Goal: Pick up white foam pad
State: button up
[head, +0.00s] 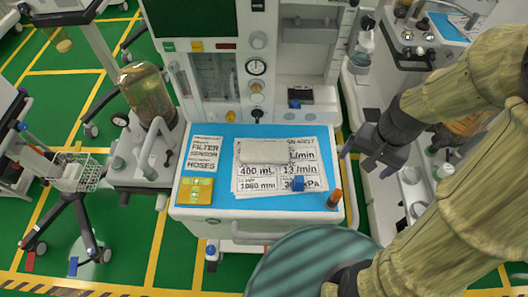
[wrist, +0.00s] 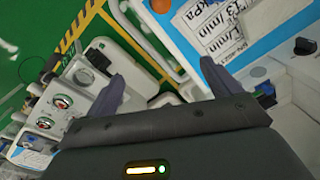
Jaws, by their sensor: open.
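The white foam pad (head: 263,151) looks like a pale, flat rectangle. It lies on the printed sheets (head: 250,185) on the blue cart top, in the middle of the head view. My gripper (head: 358,158) is open and empty, to the right of the cart top and apart from the pad. In the wrist view the two fingers of my gripper (wrist: 160,70) are spread, with nothing between them but the cart's edge and floor beyond.
On the blue top (head: 226,212) are a yellow-green board (head: 195,191), a small blue object (head: 298,183) and an orange-capped cylinder (head: 335,198). The machine's panel (head: 257,70) rises behind. A second cart (head: 415,45) stands at the right. A green-topped stool (head: 310,265) is in front.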

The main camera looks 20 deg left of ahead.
jog(key=w+a+f+m+g+y+b, duration=0.2)
jog(key=w+a+f+m+g+y, duration=0.2)
jog(key=a+f+m+y, duration=0.25)
jog(key=m+y, duration=0.5)
jog(key=m, duration=0.1)
send_near(284, 151)
jog(key=d+r, duration=0.2)
jog(key=r, duration=0.1)
jog(key=shift+d, duration=0.25)
jog(key=shift+w+a+r+y, duration=0.1)
jog(key=shift+y, duration=0.25)
jog(key=p+x, duration=0.1)
jog(key=x, duration=1)
jog(key=shift+a, duration=0.25)
jog(key=shift+a+f, duration=0.25)
jog(key=shift+f, duration=0.1)
